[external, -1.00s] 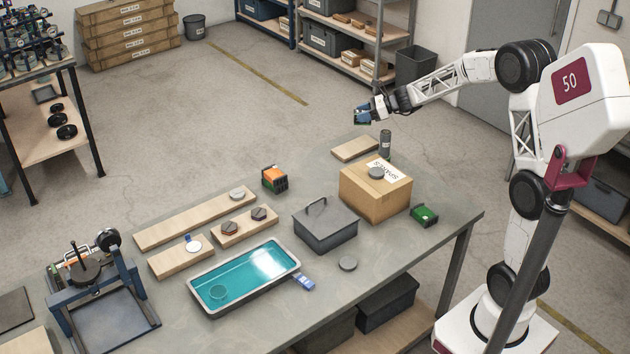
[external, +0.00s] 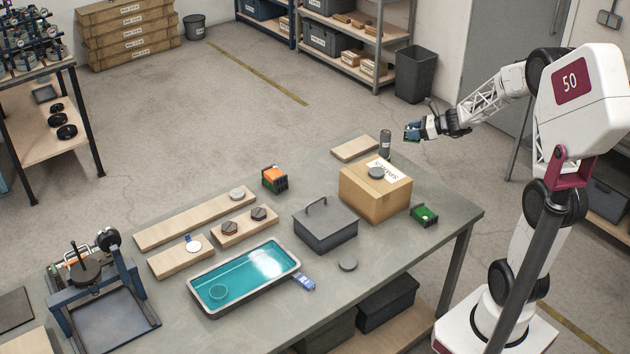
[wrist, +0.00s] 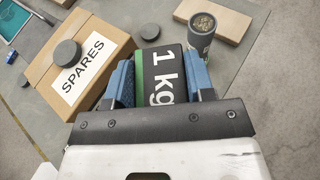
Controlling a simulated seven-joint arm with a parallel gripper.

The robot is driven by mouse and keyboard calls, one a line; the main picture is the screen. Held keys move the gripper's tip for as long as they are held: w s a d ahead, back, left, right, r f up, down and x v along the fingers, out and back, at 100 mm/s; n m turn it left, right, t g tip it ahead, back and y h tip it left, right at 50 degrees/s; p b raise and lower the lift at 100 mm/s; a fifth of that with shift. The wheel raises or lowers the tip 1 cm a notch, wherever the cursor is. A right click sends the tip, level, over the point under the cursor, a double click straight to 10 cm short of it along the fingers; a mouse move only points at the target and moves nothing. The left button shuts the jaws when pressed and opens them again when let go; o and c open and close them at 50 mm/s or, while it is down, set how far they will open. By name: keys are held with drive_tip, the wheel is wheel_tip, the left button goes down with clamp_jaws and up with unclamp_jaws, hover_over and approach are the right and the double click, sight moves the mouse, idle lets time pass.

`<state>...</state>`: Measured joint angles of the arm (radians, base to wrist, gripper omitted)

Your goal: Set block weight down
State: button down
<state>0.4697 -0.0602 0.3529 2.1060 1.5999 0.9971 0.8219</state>
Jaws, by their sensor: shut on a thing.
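My gripper (external: 411,132) is shut on a block weight with a dark face, white "1 kg" lettering and a green side. The block weight (wrist: 162,75) sits between the two blue fingers in the wrist view and is held up in the air. In the external view it shows small, near the table's far right edge and right of the grey canister (external: 385,143). Its underside is hidden. Two other block weights stand on the table: an orange one (external: 274,176) and a green one (external: 424,215).
A cardboard SPARES box (external: 370,199) with a dark disc (external: 376,172) on top stands near the gripper. A wooden board (external: 355,148) lies by the canister. A grey lidded box (external: 325,228) and a teal-filled tray (external: 208,308) stand further left. Bare tabletop shows at front right.

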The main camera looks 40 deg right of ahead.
drive_tip(key=shift+s+a+f+m+t+h, duration=0.45)
drive_tip(key=shift+s+a+f, duration=0.5)
drive_tip(key=shift+s+f, duration=2.15)
drive_tip(key=shift+s+a+f+m+t+h, duration=0.2)
drive_tip(key=shift+s+a+f+m+h, duration=0.6)
drive_tip(key=shift+s, duration=4.5)
drive_tip(key=shift+s+a+f+m+t+h, duration=0.35)
drive_tip(key=shift+s+a+f, duration=0.7)
drive_tip(key=shift+s+f, duration=2.15)
drive_tip(key=shift+s+r, duration=0.9)
drive_tip(key=shift+r, duration=0.15)
drive_tip(key=shift+w+d+f, duration=0.25)
drive_tip(key=shift+w+d, duration=0.4)
drive_tip(key=shift+w, duration=1.9)
drive_tip(key=shift+w+d+f, duration=0.2)
drive_tip(key=shift+w+d, duration=0.45)
drive_tip(key=shift+w, duration=1.95)
drive_tip(key=shift+w+d+f, duration=0.25)
drive_tip(key=shift+w+d, duration=0.4)
drive_tip(key=shift+w, duration=1.9)
drive_tip(key=shift+f, duration=0.1)
drive_tip(key=shift+f, duration=1.7)
drive_tip(key=shift+f, duration=0.15)
drive_tip(key=shift+c, duration=2.4)
unclamp_jaws()
